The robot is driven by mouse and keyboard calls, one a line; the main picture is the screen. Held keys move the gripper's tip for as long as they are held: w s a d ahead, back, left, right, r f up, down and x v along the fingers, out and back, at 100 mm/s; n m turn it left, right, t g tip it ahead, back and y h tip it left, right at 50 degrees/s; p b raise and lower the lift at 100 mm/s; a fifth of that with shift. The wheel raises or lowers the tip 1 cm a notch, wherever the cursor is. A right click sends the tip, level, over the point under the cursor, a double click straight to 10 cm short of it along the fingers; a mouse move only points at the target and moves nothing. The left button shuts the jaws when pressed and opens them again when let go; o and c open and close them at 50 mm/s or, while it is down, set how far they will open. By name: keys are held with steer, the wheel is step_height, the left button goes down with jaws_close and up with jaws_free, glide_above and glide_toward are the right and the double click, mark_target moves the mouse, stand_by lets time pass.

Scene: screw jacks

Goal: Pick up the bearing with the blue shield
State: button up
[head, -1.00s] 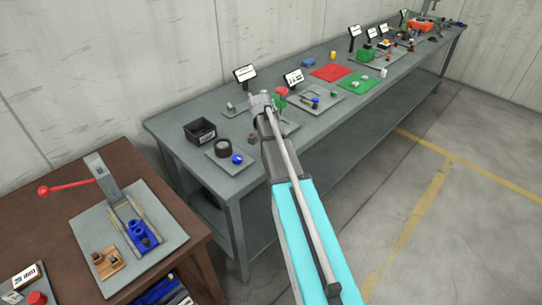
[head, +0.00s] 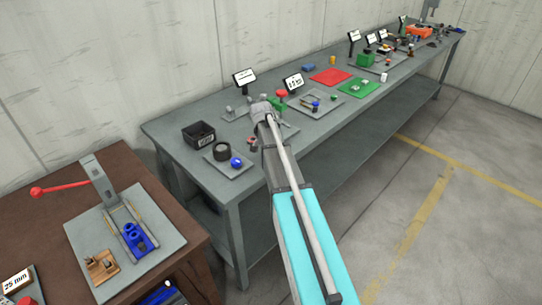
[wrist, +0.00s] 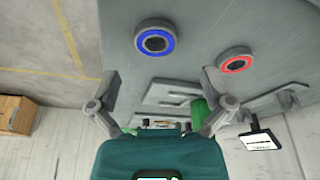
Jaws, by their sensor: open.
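The bearing with the blue shield (wrist: 155,41) shows in the wrist view as a blue ring around a dark bore, on a grey surface at top centre. A second bearing with a red shield (wrist: 236,62) lies to its right and a little lower in the picture. My gripper (wrist: 160,84) is open and empty, its two fingers spread left and right below the blue ring.
On the grey bench (head: 185,172) are a black bin (head: 199,133), a black ring (head: 221,151), a blue part (head: 237,162) and a red-topped part (head: 281,94) close to my gripper. Sign stands (head: 245,77) line the back. A red-handled press (head: 108,185) stands on the brown table.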

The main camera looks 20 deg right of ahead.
steer(key=shift+s+b+x, duration=0.15)
steer(key=shift+b+x, duration=0.6)
steer(key=shift+x, duration=0.05)
steer(key=shift+s+b+x, duration=0.15)
steer(key=shift+b+x, duration=0.55)
steer(key=shift+x, duration=0.15)
steer(key=shift+b+x, duration=0.85)
steer(key=shift+x, duration=0.1)
steer(key=shift+d, duration=0.1)
steer(key=shift+r, duration=0.1)
steer(key=c, duration=1.2)
